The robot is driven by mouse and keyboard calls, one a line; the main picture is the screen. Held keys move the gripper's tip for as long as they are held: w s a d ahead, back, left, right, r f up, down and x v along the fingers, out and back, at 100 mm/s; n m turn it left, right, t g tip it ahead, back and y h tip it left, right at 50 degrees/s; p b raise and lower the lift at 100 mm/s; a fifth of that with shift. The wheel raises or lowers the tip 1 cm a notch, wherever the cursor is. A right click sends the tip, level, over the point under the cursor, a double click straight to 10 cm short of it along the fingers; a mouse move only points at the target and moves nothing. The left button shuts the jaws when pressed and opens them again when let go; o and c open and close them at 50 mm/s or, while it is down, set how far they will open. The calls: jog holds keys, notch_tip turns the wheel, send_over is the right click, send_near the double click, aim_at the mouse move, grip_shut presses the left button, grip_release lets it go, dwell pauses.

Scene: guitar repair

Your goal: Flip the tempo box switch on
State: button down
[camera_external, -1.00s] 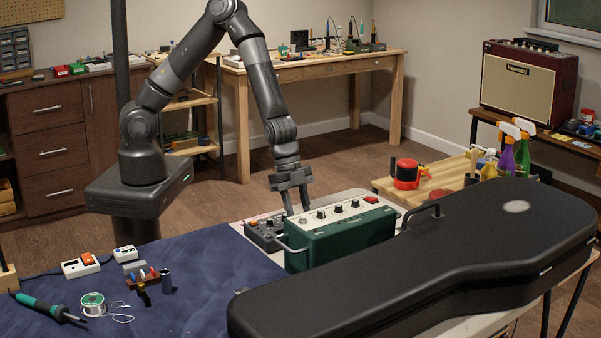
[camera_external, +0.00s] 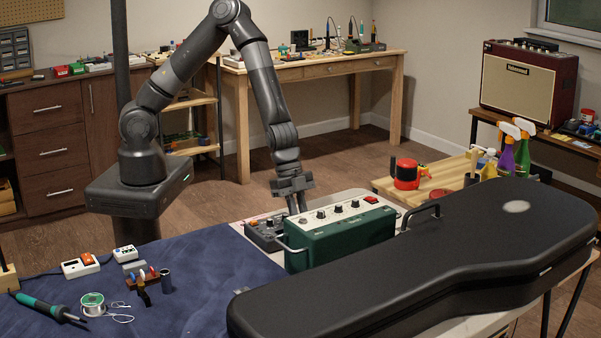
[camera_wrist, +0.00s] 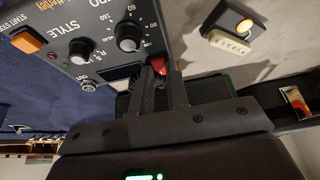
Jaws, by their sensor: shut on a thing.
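The tempo box (camera_external: 262,234) is a small dark grey unit with knobs, standing behind the green box in the external view. In the wrist view, the tempo box (camera_wrist: 95,22) shows "TEMPO" and "STYLE" labels, black knobs and an orange start/stop button (camera_wrist: 27,41). A small red switch (camera_wrist: 158,67) sits at its edge, between my fingertips. My gripper (camera_wrist: 160,78) is shut on this red switch, and the fingers partly hide it. In the external view, my gripper (camera_external: 297,208) points down at the right end of the tempo box; the green box hides the contact.
A green box (camera_external: 340,238) with knobs, a handle and a red switch stands right in front. A black guitar case (camera_external: 430,255) fills the front right. A blue mat (camera_external: 205,265) with a soldering iron (camera_external: 48,307) and solder spool (camera_external: 93,304) lies left.

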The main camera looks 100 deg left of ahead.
jog(key=shift+w+d+r+g+y, duration=0.1)
jog(key=shift+w+d+g+y, duration=0.1)
jog(key=shift+g+y, duration=0.45)
jog(key=shift+w+d+r+g+y, duration=0.1)
jog(key=shift+w+d+g+y, duration=0.1)
jog(key=shift+g+y, duration=0.45)
jog(key=c, duration=1.4)
grip_release()
notch_tip(320, 180, up, 11)
jog(key=shift+s+a+f, duration=0.2)
jog(key=shift+s+a, duration=0.05)
jog(key=shift+s, duration=0.05)
jog(key=shift+r, duration=0.1)
